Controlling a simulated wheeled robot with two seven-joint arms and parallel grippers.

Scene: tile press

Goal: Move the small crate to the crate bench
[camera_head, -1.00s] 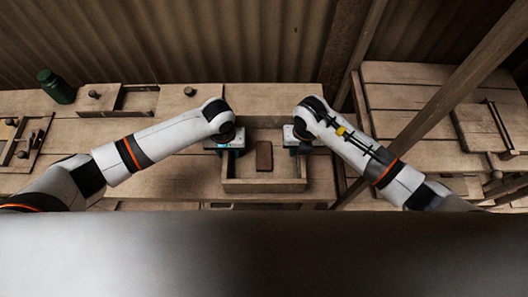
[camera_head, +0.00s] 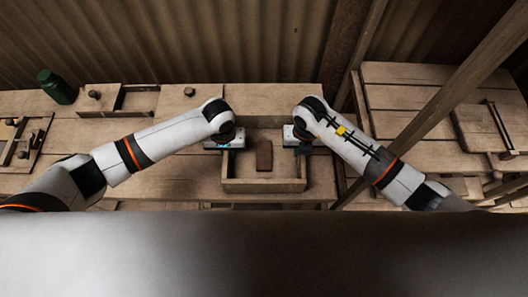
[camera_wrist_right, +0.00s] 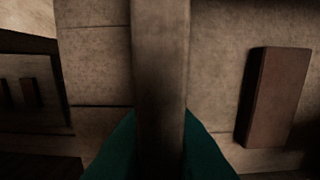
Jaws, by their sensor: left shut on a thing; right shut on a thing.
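The small crate (camera_head: 264,186) is an open wooden box on the bench, in the middle of the head view. One brown tile-like block (camera_head: 264,156) lies inside it, and this block also shows in the right wrist view (camera_wrist_right: 276,96). My left gripper (camera_head: 226,153) is at the crate's left wall and my right gripper (camera_head: 301,149) is at its right wall. In the right wrist view the green fingers of my right gripper (camera_wrist_right: 160,150) are shut on the crate's wall (camera_wrist_right: 160,70). The left fingertips are mostly hidden under the wrist.
The wooden bench (camera_head: 170,178) stretches left and right of the crate. A green bottle (camera_head: 56,86) and a shallow wooden tray (camera_head: 134,99) stand at the back left. A slanted wooden post (camera_head: 450,97) crosses on the right, before another wooden bench (camera_head: 412,96).

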